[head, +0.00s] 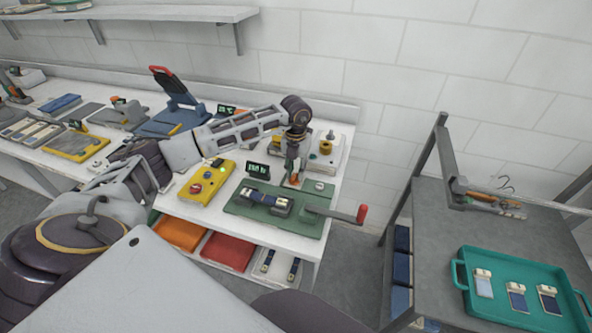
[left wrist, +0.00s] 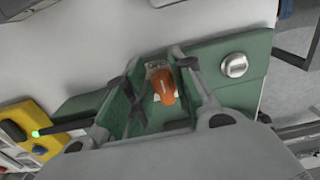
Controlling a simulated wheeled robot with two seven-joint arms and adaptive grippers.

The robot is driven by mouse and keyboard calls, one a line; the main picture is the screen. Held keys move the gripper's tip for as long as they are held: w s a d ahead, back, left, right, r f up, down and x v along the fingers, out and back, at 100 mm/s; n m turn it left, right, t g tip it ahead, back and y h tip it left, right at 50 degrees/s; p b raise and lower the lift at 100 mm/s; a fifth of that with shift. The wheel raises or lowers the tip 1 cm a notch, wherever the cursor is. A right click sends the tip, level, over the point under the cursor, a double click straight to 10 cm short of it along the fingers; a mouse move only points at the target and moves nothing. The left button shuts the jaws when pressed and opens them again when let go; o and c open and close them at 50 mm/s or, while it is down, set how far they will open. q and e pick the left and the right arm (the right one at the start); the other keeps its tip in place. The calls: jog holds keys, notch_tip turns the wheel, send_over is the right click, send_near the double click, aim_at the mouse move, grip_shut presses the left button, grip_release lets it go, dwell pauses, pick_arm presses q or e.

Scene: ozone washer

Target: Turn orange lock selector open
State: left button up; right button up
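The orange lock selector (left wrist: 162,85) sits on the green base of a fixture, with a small metal plate behind it, in the left wrist view. In the head view only a bit of orange (head: 294,181) shows below my left gripper (head: 293,170). In the left wrist view the fingers of my left gripper (left wrist: 158,92) are spread apart, one on each side of the selector. Whether either finger touches it I cannot tell. The green fixture (head: 258,220) holds a dark blue part and has a crank with a red handle (head: 361,214). My right gripper is not in view.
A round silver knob (left wrist: 235,65) stands right of the selector. A small display (head: 257,171) and a yellow control box (head: 206,182) lie to the left. A white device (head: 325,152) stands behind. A teal tray (head: 520,256) is on the right-hand cart, across a floor gap.

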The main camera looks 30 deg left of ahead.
pick_arm(q)
jog(key=shift+o, duration=0.5)
jog(key=shift+f, duration=0.1)
notch_tip(320, 180, up, 12)
dwell(0.5)
jog(key=shift+s, duration=0.1)
dwell(0.6)
